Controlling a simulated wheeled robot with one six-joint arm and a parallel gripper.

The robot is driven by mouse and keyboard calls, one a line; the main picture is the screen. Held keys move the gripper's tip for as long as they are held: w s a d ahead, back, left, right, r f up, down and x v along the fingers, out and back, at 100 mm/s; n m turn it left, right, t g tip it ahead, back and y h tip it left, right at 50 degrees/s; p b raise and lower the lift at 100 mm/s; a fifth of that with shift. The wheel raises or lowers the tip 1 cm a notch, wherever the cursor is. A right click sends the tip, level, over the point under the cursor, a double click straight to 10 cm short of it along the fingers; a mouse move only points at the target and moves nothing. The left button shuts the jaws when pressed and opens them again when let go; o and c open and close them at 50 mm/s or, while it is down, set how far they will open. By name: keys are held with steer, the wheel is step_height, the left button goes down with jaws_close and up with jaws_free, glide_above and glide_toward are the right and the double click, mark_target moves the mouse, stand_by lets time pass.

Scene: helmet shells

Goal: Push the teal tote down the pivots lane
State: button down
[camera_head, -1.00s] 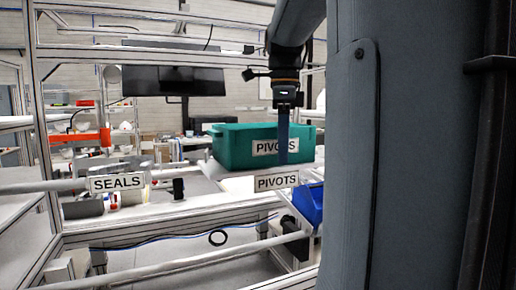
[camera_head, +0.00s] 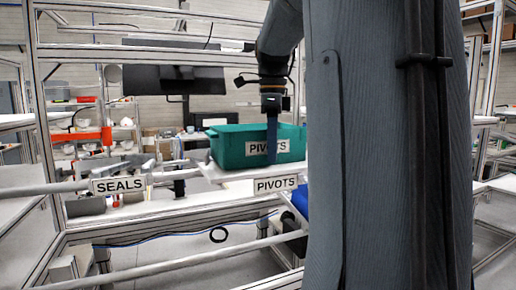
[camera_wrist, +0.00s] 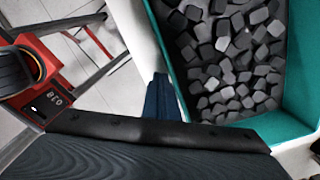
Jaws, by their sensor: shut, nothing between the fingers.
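The teal tote (camera_head: 232,148) sits upright on the pale pivots lane (camera_head: 222,175), behind the lane's PIVOTS sign (camera_head: 276,184). A PIVOTS label is on its near wall. In the wrist view the tote (camera_wrist: 262,131) is at the right, holding many dark grey blocks (camera_wrist: 222,62). My gripper (camera_head: 272,158) points down, shut and empty, in front of the tote's near wall and across the label. In the wrist view its blue fingers (camera_wrist: 161,100) are outside the tote, close beside its wall; contact cannot be made out. My arm may hide the tote's right end.
A SEALS sign (camera_head: 118,185) marks the neighbouring lane at left, with grey parts behind it. A blue bin (camera_head: 300,201) is partly hidden below the pivots lane at right. Metal frame posts and rails surround the lanes.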

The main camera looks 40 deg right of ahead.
steer(key=shift+w+d+p, duration=0.3)
steer(key=shift+w+p, duration=0.35)
steer(key=shift+w, duration=0.5)
steer(key=shift+w+d+p, duration=0.25)
steer(key=shift+w+p, duration=0.4)
steer(key=shift+w, duration=0.5)
steer(key=shift+w+d+p, duration=0.3)
steer(key=shift+w+p, duration=0.35)
steer(key=shift+w, duration=0.5)
steer(key=r+p, duration=0.1)
steer(key=s+r+p, duration=0.1)
steer(key=r+p, duration=0.1)
steer(key=s+r+p, duration=0.1)
steer(key=r, duration=0.1)
steer(key=shift+a+r, duration=0.25)
steer(key=shift+s+a+r+p, duration=0.1)
steer(key=shift+s+r+p, duration=0.2)
steer(key=shift+r, duration=0.35)
steer(key=shift+s+a+r+p, duration=0.1)
steer(key=shift+s+r+p, duration=0.1)
steer(key=shift+r+p, duration=0.3)
steer(key=shift+r, duration=0.1)
